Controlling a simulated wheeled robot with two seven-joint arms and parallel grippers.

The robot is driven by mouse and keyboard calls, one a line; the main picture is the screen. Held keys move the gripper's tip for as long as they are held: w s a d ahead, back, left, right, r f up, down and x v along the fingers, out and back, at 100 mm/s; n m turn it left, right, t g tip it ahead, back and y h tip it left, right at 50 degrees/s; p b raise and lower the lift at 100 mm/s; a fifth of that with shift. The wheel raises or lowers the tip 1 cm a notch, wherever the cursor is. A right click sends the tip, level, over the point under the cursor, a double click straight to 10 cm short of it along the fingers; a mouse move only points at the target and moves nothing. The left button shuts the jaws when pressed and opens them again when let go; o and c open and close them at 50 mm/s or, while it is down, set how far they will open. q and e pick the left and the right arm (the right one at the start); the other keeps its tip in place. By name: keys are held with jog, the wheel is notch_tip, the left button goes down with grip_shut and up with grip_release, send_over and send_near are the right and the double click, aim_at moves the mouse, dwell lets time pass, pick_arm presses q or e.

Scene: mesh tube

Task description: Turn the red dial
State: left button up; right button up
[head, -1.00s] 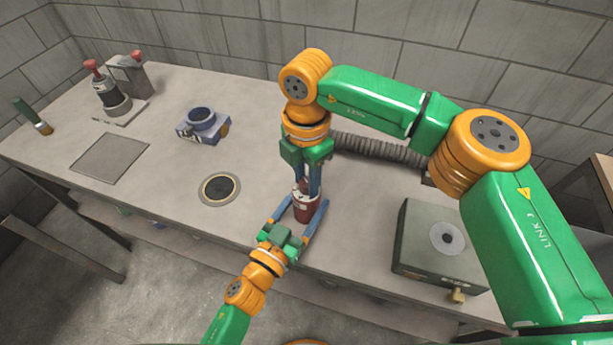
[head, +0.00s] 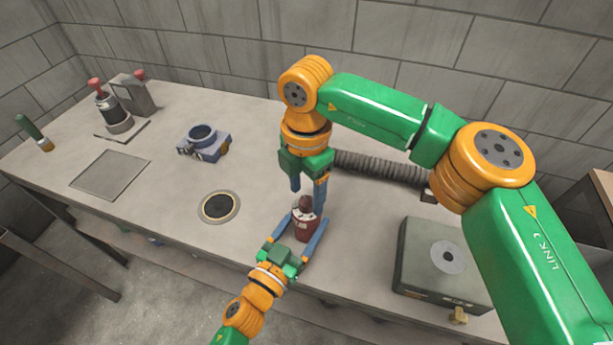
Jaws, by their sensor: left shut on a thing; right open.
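A dark red dial (head: 306,203) sits on top of a red cylindrical body (head: 306,229) with a pale band between them. My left gripper (head: 308,219) comes in from the front edge of the bench and is shut on the red body, one blue finger on each side. My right gripper (head: 307,191) hangs from above with its fingers pointing down. It is open, its fingers spread left and right of the dial's top, with a gap visible. Whether the body rests on the bench is hard to tell.
A round dark-centred disc (head: 219,207) lies left of the grippers. A blue fixture (head: 204,145) stands behind it. A green-grey box (head: 442,262) stands at the right, and a ribbed hose (head: 380,167) runs behind my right gripper. A flat plate (head: 110,174) lies at the left.

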aim_at(306, 200)
notch_tip(306, 200, up, 10)
dwell(0.3)
pick_arm(q)
jog(key=o, duration=1.5)
